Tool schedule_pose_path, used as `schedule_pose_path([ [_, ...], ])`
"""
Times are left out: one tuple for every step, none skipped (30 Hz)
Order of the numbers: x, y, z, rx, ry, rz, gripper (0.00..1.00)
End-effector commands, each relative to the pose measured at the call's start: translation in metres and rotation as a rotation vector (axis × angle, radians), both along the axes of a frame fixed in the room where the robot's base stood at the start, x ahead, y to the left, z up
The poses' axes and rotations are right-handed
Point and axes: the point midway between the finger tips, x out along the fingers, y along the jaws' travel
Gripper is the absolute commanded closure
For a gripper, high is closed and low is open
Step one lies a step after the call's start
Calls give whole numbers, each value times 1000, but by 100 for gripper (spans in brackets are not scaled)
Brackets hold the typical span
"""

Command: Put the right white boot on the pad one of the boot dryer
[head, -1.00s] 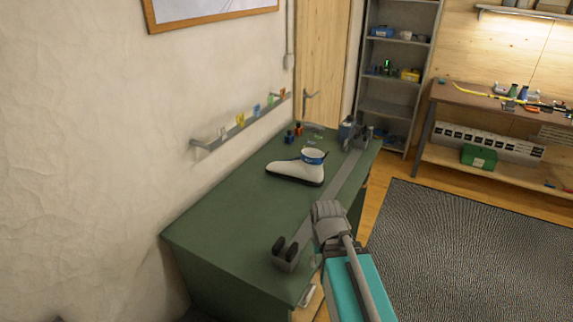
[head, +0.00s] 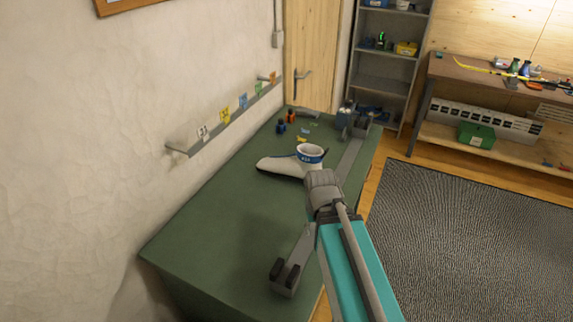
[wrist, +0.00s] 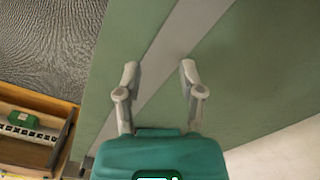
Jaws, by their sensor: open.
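One white boot (head: 283,166) with a blue cuff and dark sole stands upright on the green bench, toe to the left. My gripper is just to the right of and nearer than the boot in the head view, where my wrist hides its fingers. In the wrist view my gripper (wrist: 158,69) is open and empty, its two fingers apart above the bench top and grey rail. The boot does not show in the wrist view. I cannot make out a boot dryer or its pads for certain.
A grey rail (head: 350,158) runs along the green bench (head: 215,215), with dark-padded supports (head: 285,273) at its near end and a clamp at the far end. Small bottles (head: 286,120) stand behind the boot. Coloured tags (head: 225,113) line a wall ledge. The near-left bench is clear.

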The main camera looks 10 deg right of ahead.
Motion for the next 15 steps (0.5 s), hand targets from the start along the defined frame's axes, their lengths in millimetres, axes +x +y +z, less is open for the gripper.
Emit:
schedule_pose_path([
  [0,0,0,0,0,0,50],
  [0,0,0,0,0,0,50],
  [0,0,0,0,0,0,50],
  [0,0,0,0,0,0,50],
  [0,0,0,0,0,0,50],
  [0,0,0,0,0,0,50],
  [0,0,0,0,0,0,50],
  [0,0,0,0,0,0,50],
  [0,0,0,0,0,0,50],
  [0,0,0,0,0,0,50],
  [0,0,0,0,0,0,50],
  [0,0,0,0,0,0,50],
  [1,0,1,0,0,0,50],
  [2,0,1,0,0,0,50],
  [4,0,3,0,0,0,50],
])
